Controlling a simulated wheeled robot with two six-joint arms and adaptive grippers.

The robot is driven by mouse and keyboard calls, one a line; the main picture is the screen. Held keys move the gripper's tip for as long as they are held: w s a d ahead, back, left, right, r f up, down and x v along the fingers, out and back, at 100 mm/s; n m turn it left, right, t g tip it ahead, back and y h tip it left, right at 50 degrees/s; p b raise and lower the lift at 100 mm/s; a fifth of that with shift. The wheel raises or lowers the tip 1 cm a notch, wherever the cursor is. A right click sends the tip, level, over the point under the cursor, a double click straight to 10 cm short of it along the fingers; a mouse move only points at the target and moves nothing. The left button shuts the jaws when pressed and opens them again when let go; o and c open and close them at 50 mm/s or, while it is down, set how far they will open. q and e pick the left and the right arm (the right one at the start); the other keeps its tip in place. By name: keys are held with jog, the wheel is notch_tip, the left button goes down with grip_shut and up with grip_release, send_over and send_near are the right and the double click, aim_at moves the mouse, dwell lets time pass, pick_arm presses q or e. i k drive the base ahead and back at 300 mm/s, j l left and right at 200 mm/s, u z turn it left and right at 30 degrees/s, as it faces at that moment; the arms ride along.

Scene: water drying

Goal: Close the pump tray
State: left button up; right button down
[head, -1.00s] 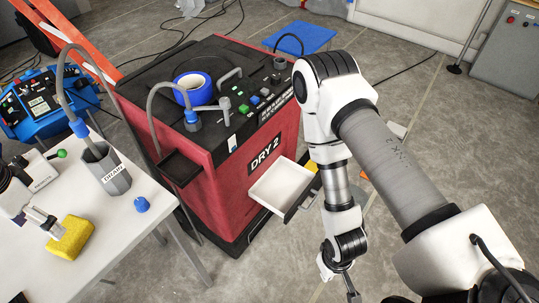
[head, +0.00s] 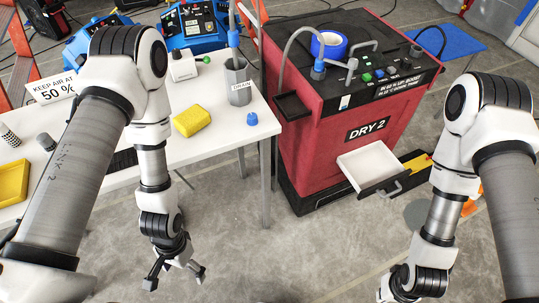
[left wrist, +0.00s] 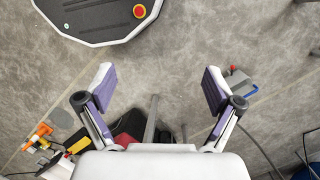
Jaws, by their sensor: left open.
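The pump tray (head: 362,165) is a shallow white drawer with a dark front and a grey handle (head: 384,190). It stands pulled out from the lower front of the red DRY 2 machine (head: 330,130). My left gripper (head: 175,278) is open and empty over the floor, left of the tray and well apart from it. My right arm hangs right of the tray. Its gripper is mostly cut off by the bottom edge, so its fingers cannot be made out.
A white table (head: 215,145) at the left holds a yellow sponge (head: 192,121), a grey DRAIN cup (head: 238,82) and a blue cap (head: 252,119). A black side holder (head: 292,105) juts from the machine. The floor before the tray is clear.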

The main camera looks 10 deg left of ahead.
aim_at(372, 168)
jog(key=i+l+z, duration=0.15)
jog(key=z, duration=0.3)
jog(key=i+z, duration=0.35)
jog(key=z, duration=0.15)
jog(key=k+j+u, duration=0.1)
jog(key=k, duration=0.4)
jog(key=k+j, duration=0.3)
jog(key=k, duration=0.15)
jog(key=l+u, duration=0.05)
